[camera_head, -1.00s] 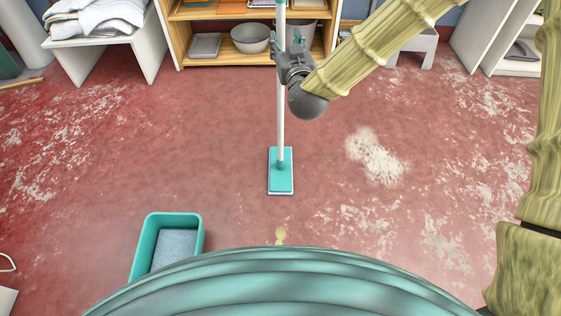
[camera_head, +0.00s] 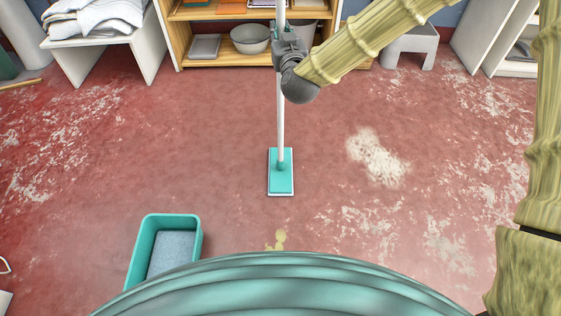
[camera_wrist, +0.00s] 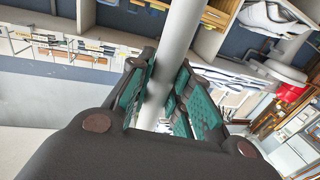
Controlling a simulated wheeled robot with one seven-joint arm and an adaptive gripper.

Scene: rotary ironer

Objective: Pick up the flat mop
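The flat mop stands upright on the red floor, its teal head (camera_head: 281,180) flat on the floor in the head view. Its white handle (camera_head: 281,120) rises past the top of that view. My gripper (camera_head: 283,45) is at the handle, well above the mop head. In the wrist view the handle (camera_wrist: 177,45) runs between the teal-padded fingers (camera_wrist: 158,90). The pads appear to press on it from both sides. The lower handle is hidden behind the gripper body in the wrist view.
A teal bin (camera_head: 138,262) with grey content stands on the floor at lower left. A wooden shelf (camera_head: 225,60) with bowls is behind the mop. A white bench (camera_head: 148,45) with folded towels is at left, a grey stool (camera_head: 410,47) at right. The floor around the mop head is clear.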

